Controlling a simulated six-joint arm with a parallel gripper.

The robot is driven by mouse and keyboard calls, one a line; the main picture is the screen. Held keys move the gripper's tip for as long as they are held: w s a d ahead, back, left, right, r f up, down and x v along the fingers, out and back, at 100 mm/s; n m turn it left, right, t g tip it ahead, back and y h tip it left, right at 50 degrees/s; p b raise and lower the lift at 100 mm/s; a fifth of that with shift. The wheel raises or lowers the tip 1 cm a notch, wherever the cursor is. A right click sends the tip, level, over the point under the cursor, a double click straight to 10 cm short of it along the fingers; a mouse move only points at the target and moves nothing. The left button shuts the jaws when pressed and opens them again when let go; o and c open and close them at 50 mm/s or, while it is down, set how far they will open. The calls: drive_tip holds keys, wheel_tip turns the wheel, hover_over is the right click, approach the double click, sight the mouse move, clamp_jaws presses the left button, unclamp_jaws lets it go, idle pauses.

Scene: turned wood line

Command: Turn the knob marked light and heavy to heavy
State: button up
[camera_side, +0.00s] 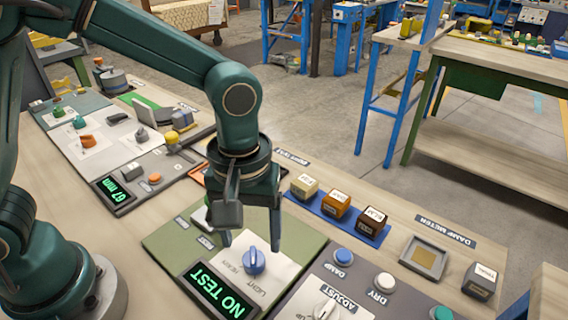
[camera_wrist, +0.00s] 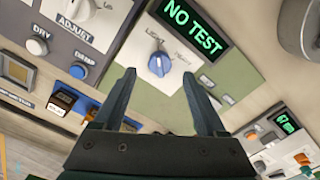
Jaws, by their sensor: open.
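The blue knob (camera_side: 254,261) sits on a pale plate (camera_side: 285,268) on a green panel, with the words LIGHT and HEAVY printed beside it. It also shows in the wrist view (camera_wrist: 159,63), just beyond my fingertips. Which word its pointer faces is too small to tell surely. My gripper (camera_side: 250,243) points down over the knob, fingers apart and empty. In the wrist view the fingers of my gripper (camera_wrist: 159,75) are spread to either side of the knob, with no contact visible. A display (camera_side: 218,290) beside the knob reads NO TEST in green.
A grey panel with an ADJUST knob (camera_side: 326,307) and buttons lies to the right. Several labelled blocks stand on a blue strip (camera_side: 345,223) behind. A damp meter pad (camera_side: 424,257) is further right. A 67 mm display (camera_side: 114,190) is at left.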

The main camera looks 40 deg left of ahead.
sight(252, 255)
drive_tip(key=shift+f, duration=2.4)
clamp_jaws()
